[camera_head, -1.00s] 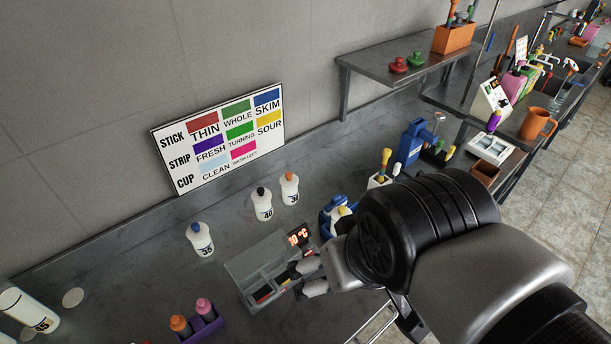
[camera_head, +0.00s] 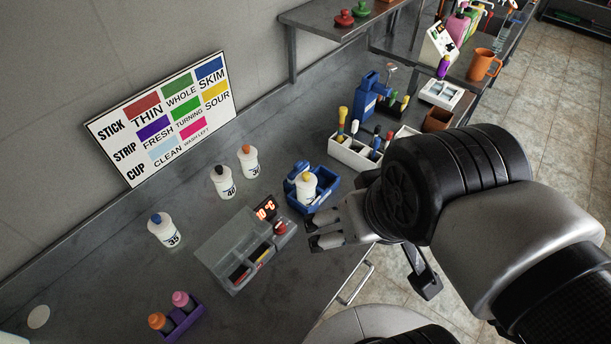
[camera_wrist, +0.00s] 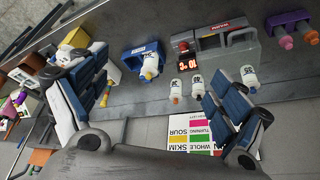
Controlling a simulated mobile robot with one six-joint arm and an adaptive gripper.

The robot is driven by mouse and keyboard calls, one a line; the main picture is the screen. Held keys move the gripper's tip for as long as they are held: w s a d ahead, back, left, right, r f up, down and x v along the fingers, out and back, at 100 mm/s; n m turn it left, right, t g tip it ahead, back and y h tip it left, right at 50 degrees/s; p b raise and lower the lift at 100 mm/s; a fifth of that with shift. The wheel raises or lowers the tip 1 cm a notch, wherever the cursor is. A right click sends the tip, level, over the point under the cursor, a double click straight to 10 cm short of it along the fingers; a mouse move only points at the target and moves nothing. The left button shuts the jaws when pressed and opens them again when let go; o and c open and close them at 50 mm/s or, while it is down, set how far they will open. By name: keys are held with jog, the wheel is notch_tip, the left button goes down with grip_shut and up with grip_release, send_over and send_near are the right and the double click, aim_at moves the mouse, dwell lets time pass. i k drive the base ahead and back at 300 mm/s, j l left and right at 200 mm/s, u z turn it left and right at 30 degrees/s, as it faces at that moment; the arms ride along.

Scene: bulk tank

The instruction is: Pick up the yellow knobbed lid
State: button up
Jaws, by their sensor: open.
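I cannot make out a yellow knobbed lid in either view. A red knobbed lid (camera_head: 344,18) and a green knobbed lid (camera_head: 361,9) sit on the raised shelf at the top of the head view. A yellow-capped white bottle (camera_head: 306,187) stands in a blue carrier (camera_head: 325,196) on the counter; it also shows in the wrist view (camera_wrist: 149,69). My gripper (camera_head: 323,230) is open and empty, above the counter's front side, right of the grey meter box and near the blue carrier. Its spread fingers also show in the wrist view.
The grey meter box (camera_head: 220,250) has a red display. Several white bottles stand behind it, and a purple rack (camera_head: 180,323) is at lower left. A white caddy (camera_head: 352,150) of upright tools and a blue jug (camera_head: 369,94) stand farther right.

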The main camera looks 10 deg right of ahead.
aim_at(306, 181)
jog(key=k+u, duration=0.2)
jog(key=u, duration=0.15)
jog(key=k+u, duration=0.2)
jog(key=u, duration=0.15)
jog(key=k+j+u, duration=0.15)
jog(key=u, duration=0.2)
